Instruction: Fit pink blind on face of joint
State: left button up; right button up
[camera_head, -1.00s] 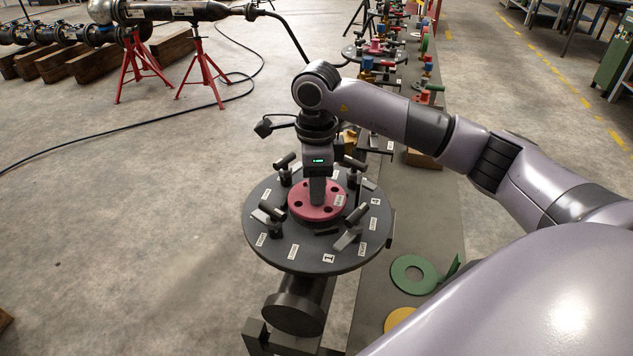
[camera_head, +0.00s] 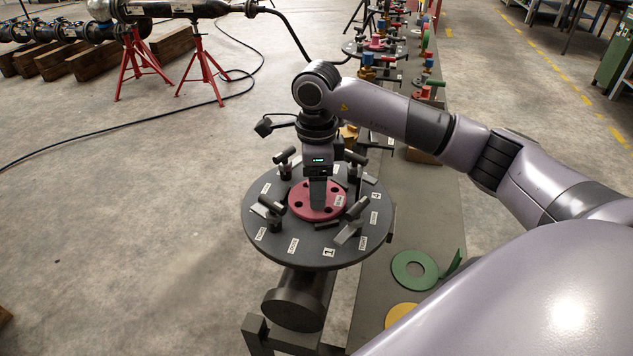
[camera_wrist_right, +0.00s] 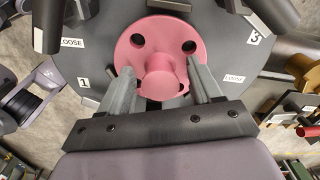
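The pink blind (camera_head: 305,206) is a disc with several holes and a raised hub. It sits near the middle of the dark round face of the joint (camera_head: 292,254), seemingly flat on it. My right gripper (camera_head: 318,207) points down at the blind. In the right wrist view, its two fingers (camera_wrist_right: 161,85) stand on either side of the pink hub (camera_wrist_right: 166,78). They are very close to it, and I cannot tell whether they press on it. The blind (camera_wrist_right: 132,52) is partly hidden by the fingers. My left gripper is not in view.
Several dark swing clamps (camera_head: 350,232) stand on the face around the blind; labels there read "LOOSE" (camera_wrist_right: 72,42). A green ring (camera_head: 400,279) and a yellow disc (camera_head: 398,313) lie on the grey bench at right. More fittings stand farther back. The floor at left is open.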

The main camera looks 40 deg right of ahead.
jog(key=shift+f, duration=0.1)
notch_tip(320, 180, up, 7)
jog(key=shift+r+b, duration=0.2)
jog(key=shift+b, duration=0.1)
jog(key=shift+f, duration=0.1)
dwell(0.4)
